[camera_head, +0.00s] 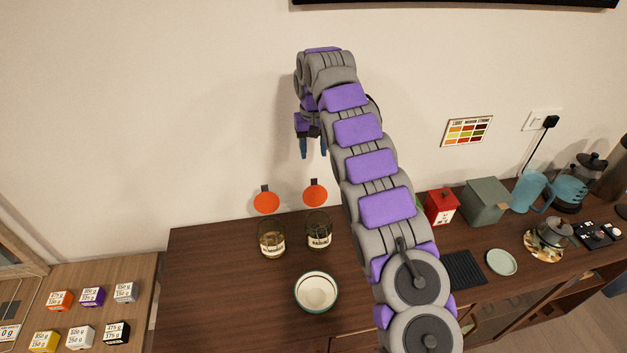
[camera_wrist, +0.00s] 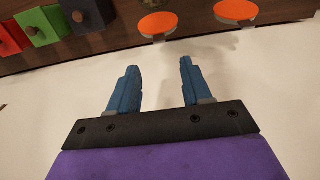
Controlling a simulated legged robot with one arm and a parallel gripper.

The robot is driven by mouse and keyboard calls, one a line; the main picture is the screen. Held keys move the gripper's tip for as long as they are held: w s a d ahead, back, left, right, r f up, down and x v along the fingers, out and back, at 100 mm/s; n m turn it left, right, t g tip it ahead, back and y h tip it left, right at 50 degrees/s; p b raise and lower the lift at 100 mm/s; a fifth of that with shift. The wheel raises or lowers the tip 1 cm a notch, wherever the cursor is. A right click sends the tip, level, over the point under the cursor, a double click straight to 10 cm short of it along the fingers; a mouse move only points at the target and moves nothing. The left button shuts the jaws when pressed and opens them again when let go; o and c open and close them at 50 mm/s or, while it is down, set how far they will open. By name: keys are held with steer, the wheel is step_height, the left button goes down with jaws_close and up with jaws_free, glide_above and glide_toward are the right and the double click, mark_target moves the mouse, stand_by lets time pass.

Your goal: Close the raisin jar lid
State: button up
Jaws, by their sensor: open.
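Two glass jars stand side by side on the dark wooden cabinet, a left jar (camera_head: 271,240) and a right jar (camera_head: 319,232). Their labels are too small to read, so I cannot tell which is the raisin jar. Each has a round orange lid standing open behind it, the left lid (camera_head: 267,202) and the right lid (camera_head: 315,193). Both lids also show at the top of the wrist view, one near the middle (camera_wrist: 158,23) and one to its right (camera_wrist: 236,10). My gripper (camera_head: 313,153) is open and empty, above the right lid; its blue fingers (camera_wrist: 159,68) are apart.
A white bowl (camera_head: 317,291) stands in front of the jars. A red box (camera_head: 440,206), a grey-green box (camera_head: 486,201) and a pale plate (camera_head: 501,262) are to the right. The wall (camera_head: 200,100) is close behind. The cabinet's left end is clear.

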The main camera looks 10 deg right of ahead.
steer(key=b, duration=0.1)
glide_above(315, 192)
steer(key=w, duration=0.2)
step_height(315, 192, down, 10)
steer(key=shift+s+f, duration=0.15)
steer(key=shift+f, duration=0.05)
jaws_close()
stand_by(0.5)
